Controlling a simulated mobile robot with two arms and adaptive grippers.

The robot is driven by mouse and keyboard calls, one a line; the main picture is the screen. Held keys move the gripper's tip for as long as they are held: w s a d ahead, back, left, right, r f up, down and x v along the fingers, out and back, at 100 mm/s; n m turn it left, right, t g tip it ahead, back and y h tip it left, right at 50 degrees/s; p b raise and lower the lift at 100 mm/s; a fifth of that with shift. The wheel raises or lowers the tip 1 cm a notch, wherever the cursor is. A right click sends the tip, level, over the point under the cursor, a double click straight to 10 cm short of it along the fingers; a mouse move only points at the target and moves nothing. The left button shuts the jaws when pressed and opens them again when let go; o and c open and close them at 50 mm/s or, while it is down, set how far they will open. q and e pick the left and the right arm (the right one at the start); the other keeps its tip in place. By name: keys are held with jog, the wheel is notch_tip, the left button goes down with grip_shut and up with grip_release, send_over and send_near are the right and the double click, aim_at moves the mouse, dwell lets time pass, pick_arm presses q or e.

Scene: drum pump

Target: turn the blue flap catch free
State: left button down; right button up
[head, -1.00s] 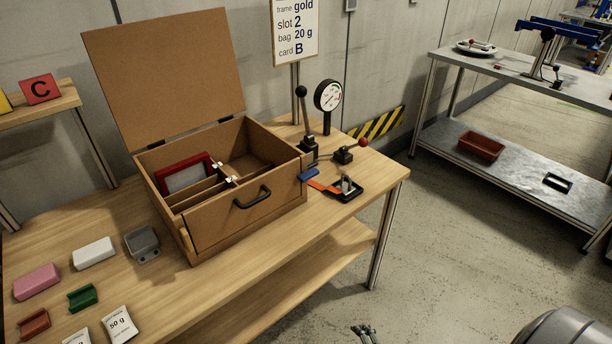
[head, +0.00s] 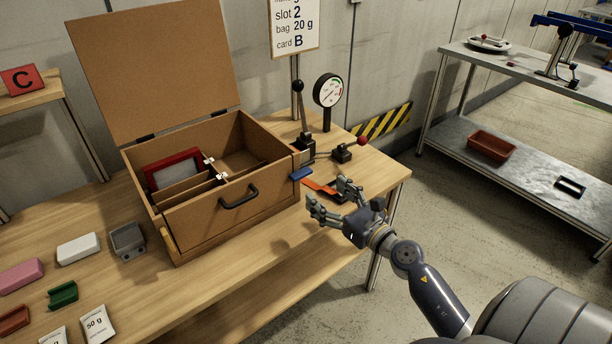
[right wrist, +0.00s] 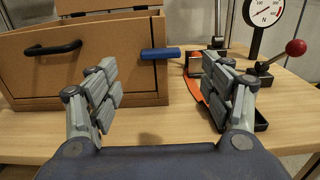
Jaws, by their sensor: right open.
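The blue flap catch (head: 301,174) is a small bar at the right front edge of the wooden box (head: 222,214). It lies level and sticks out to the right past the box's edge in the right wrist view (right wrist: 160,53). The box's front flap is upright, with a black handle (head: 239,196). My right gripper (head: 329,194) is open and empty in front of the table's right part, to the right of the catch and apart from it. In the right wrist view the catch shows between and beyond the open fingers (right wrist: 160,78). My left gripper is not in view.
Behind the right fingers lie an orange strip (head: 320,187) and a black-framed piece. A red-knobbed lever (head: 362,141), a black-knobbed lever (head: 298,86) and a dial gauge (head: 328,90) stand behind. The box lid (head: 155,70) is raised. Small blocks and bags lie at left.

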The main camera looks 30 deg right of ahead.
aim_at(304, 175)
jog(key=w, duration=0.5)
jog(key=w+p, duration=0.1)
jog(key=w, duration=0.2)
jog(key=shift+w+a, duration=0.3)
jog(key=c, duration=1.1)
